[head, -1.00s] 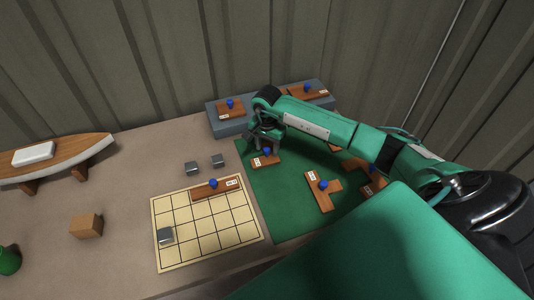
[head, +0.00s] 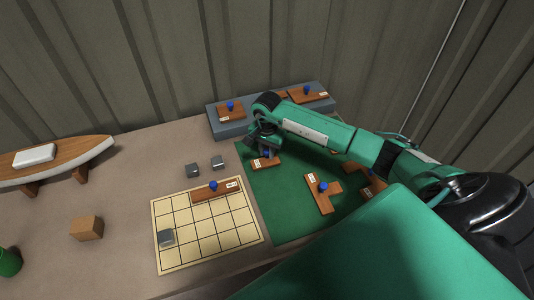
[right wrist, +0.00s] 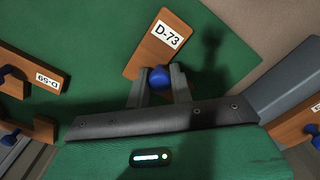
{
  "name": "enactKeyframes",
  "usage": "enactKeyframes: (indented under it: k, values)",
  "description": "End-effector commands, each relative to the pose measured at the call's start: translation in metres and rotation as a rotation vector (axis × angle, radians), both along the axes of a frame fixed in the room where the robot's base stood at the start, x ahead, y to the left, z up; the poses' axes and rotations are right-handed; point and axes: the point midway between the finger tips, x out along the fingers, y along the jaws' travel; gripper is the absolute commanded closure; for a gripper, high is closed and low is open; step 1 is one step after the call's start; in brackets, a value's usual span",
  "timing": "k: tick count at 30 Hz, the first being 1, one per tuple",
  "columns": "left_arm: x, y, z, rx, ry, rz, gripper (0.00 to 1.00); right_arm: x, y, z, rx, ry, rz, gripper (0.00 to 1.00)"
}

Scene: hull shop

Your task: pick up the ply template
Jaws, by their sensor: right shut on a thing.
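A wooden ply template (head: 266,163) with a blue knob lies on or just over the green mat (head: 288,223) near its back left corner. In the right wrist view the template (right wrist: 152,52) shows its label D-73. My right gripper (head: 266,153) is above it, fingers pointing down. In the right wrist view its fingers are shut on the blue knob (right wrist: 159,77), one on each side. I cannot tell whether the template touches the mat. My left gripper is in neither view.
More wooden templates lie on the mat, one L-shaped (head: 325,201), label D-59 in the wrist view (right wrist: 20,67). A grey block (head: 235,126) behind carries others. The gridded board (head: 203,235) holds a template (head: 205,191) and a metal block (head: 166,238). A boat model (head: 65,158) stands left.

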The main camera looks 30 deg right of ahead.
Motion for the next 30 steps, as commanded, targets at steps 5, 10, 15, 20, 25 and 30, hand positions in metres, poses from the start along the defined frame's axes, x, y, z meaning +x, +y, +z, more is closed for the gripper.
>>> enactKeyframes:
  k: [5,10,15,20,25,30]
  values:
    - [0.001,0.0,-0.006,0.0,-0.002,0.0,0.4,0.001,-0.001,0.019,-0.002,-0.005,0.001,1.0]
    - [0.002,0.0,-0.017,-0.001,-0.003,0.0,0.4,0.001,-0.001,0.057,-0.004,-0.008,0.002,1.0]
    - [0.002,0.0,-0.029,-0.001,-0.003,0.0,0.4,0.002,-0.001,0.11,-0.003,-0.01,0.001,1.0]
    - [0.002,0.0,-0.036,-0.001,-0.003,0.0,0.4,0.001,0.0,0.151,-0.001,-0.006,0.0,1.0]
    - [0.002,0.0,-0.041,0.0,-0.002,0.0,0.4,0.001,0.0,0.179,-0.001,-0.003,0.0,1.0]
    - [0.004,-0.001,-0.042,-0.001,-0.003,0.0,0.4,0.0,0.0,0.193,0.0,-0.001,0.0,1.0]
